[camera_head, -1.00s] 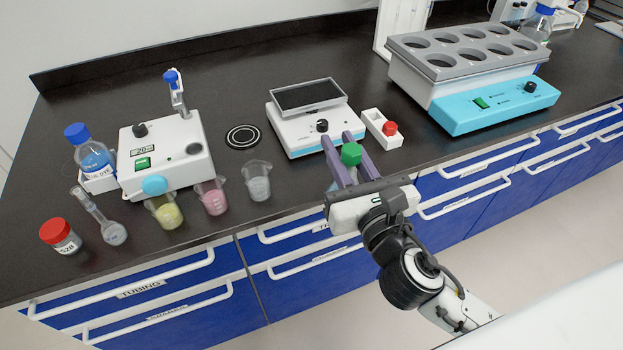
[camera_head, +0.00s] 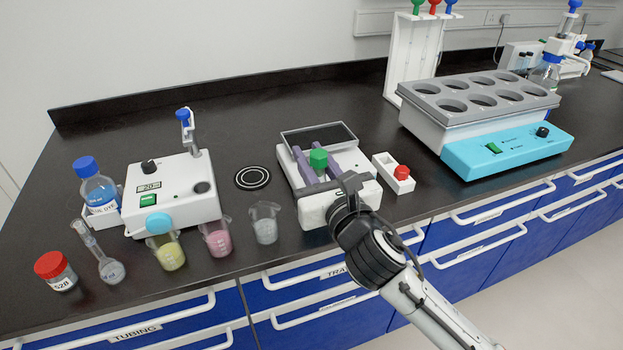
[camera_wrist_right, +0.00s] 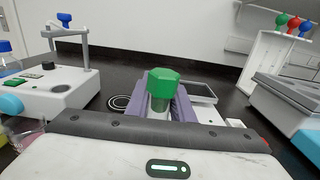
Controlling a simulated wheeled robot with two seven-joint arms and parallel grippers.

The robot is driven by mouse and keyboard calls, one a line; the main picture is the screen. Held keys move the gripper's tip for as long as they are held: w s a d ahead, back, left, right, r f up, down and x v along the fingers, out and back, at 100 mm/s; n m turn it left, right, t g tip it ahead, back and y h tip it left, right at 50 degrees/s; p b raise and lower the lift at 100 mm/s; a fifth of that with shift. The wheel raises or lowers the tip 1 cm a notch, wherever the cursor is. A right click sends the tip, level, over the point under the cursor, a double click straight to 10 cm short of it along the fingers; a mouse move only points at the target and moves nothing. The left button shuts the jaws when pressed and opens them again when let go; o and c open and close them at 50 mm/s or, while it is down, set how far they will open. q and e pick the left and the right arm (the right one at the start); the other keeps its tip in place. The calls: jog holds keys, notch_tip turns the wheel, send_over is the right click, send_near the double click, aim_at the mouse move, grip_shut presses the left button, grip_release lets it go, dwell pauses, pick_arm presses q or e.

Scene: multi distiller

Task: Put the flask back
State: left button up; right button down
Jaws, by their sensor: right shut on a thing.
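My right gripper (camera_head: 317,160) is shut on a flask with a green stopper (camera_head: 319,157), its purple fingers on either side of the glass. In the head view it is in front of the hotplate-like device (camera_head: 289,171) with a dark top; I cannot tell whether it is above or touching it. In the right wrist view the green stopper (camera_wrist_right: 163,80) stands upright between the fingers, with clear glass (camera_wrist_right: 159,106) just below; the lower flask is hidden. A grey block with several round wells (camera_head: 480,88) sits on a blue-fronted unit (camera_head: 515,155) at the right. My left gripper is not in view.
A white rack (camera_head: 415,55) with green, red and blue tops stands behind the grey block. Beakers (camera_head: 265,222), a volumetric flask (camera_head: 110,270) and a red-capped jar (camera_head: 55,268) line the left front edge.

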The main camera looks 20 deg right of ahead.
jog(key=shift+f+b, duration=0.45)
jog(key=shift+f, duration=1.3)
jog(key=shift+f, duration=0.1)
jog(key=c, duration=1.5)
grip_release()
jog(key=shift+c, duration=0.2)
jog(key=s, duration=1.2)
jog(key=shift+d+b, duration=0.25)
jog(key=shift+b, duration=0.05)
